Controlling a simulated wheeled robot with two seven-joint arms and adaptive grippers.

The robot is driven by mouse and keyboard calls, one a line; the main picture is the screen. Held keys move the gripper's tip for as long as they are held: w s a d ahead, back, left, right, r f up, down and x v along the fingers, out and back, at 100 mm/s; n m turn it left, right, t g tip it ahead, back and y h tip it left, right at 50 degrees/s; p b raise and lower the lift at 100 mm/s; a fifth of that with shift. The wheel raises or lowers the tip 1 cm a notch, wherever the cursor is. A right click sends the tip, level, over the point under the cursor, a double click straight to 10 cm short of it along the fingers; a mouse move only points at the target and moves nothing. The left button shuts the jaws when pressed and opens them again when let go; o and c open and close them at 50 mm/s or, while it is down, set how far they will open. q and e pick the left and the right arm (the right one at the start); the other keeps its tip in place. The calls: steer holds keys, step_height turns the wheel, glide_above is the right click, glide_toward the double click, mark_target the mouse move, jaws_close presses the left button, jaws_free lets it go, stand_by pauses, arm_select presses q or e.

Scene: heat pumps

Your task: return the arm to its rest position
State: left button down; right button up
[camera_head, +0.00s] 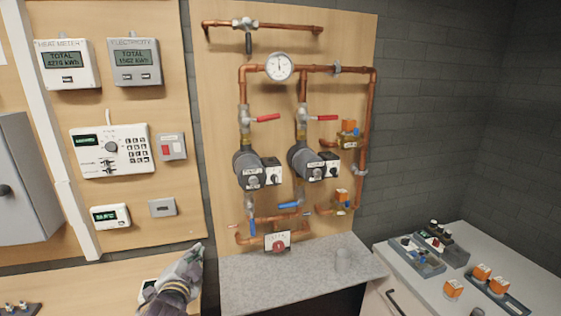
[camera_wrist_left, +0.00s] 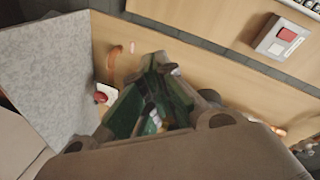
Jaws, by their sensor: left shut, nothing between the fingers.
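My left gripper (camera_head: 194,256) shows at the lower middle-left of the head view, in front of the wooden panel and left of the grey worktop. Its fingers are together with nothing between them. In the left wrist view the gripper (camera_wrist_left: 158,62) fills the middle, with dark and green finger parts pointing up the picture. My right gripper is in neither view.
Two pumps (camera_head: 250,170) and (camera_head: 306,162) with copper pipes hang on the wooden board. A grey worktop (camera_head: 320,275) juts out below. Wall meters (camera_head: 66,64) and a control panel (camera_head: 112,150) are at left. A cabinet top (camera_head: 460,285) at right holds several parts.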

arm_select(q)
steer(key=s+d+f+n+g+h, duration=0.15)
steer(key=s+f+n+g, duration=0.85)
steer(key=s+f, duration=1.45)
step_height(320, 180, down, 32)
steer(key=s+m+g, duration=0.2)
steer(key=s+g, duration=0.1)
steer(key=g, duration=0.1)
steer(key=s+a+f, duration=0.2)
steer(key=s+f, duration=0.8)
steer(key=s, duration=0.1)
steer(key=s+a+f, duration=0.2)
steer(key=s+f, duration=0.8)
steer(key=s, duration=0.1)
steer(key=shift+a+m+g, duration=0.15)
steer(key=shift+m+g, duration=0.15)
steer(key=shift+g, duration=0.1)
